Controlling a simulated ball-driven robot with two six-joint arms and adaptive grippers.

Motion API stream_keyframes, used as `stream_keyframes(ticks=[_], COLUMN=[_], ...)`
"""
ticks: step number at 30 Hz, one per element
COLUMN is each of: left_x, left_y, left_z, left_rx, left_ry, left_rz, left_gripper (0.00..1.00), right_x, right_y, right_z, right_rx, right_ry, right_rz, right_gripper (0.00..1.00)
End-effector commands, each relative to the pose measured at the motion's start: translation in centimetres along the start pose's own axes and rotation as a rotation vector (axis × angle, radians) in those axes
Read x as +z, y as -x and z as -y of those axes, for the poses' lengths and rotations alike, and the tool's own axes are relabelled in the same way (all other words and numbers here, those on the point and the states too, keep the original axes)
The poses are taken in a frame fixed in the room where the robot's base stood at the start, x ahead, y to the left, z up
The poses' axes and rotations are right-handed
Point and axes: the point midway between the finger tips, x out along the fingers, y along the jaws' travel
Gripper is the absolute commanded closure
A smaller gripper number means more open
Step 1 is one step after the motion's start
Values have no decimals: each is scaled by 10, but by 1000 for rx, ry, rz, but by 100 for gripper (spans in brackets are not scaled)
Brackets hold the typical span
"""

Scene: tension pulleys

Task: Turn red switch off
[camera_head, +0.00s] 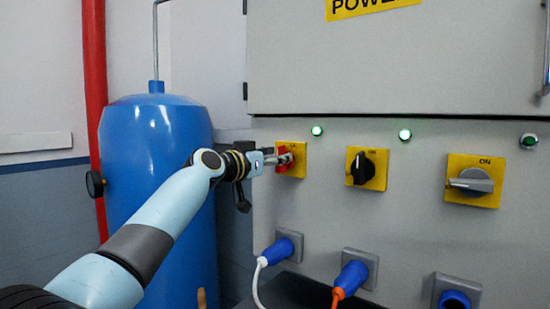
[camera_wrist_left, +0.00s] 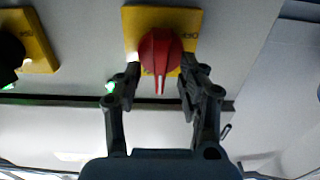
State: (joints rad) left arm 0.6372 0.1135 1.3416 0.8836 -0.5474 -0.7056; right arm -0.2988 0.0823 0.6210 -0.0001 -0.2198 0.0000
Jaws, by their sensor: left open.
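The red switch (camera_head: 283,157) sits on a yellow plate (camera_head: 297,158) at the left of the grey panel. In the left wrist view the red switch (camera_wrist_left: 160,52) is on its yellow plate at the top centre, with a white line pointing down the picture. My left gripper (camera_head: 278,159) is at the switch; in the wrist view the open fingers (camera_wrist_left: 160,75) stand on either side of the knob. I cannot tell whether they touch it. Part of the switch is hidden by the gripper in the head view. My right gripper is not in view.
A black switch (camera_head: 362,167) and a grey switch (camera_head: 470,182) sit to the right. Green lamps (camera_head: 317,130) are above the switches. Blue plugs (camera_head: 277,252) with cables are below. A blue tank (camera_head: 155,150) and red pipe (camera_head: 95,80) stand left of the panel.

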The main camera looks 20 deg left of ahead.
Motion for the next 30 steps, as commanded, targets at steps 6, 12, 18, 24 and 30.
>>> stream_keyframes(ticks=[6,12,18,24,30], left_x=[0,0,0,1,1], left_y=[0,0,0,1,1], left_z=[0,0,0,1,2], left_rx=[0,0,0,0,-1], left_ry=[0,0,3,42,153], left_rz=[0,1,1,1,1], left_gripper=[77,100,100,100,100], right_x=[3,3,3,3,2], right_y=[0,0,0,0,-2], right_z=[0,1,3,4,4], right_rx=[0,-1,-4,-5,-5], right_ry=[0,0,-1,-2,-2], right_rz=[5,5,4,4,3], right_gripper=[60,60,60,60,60])
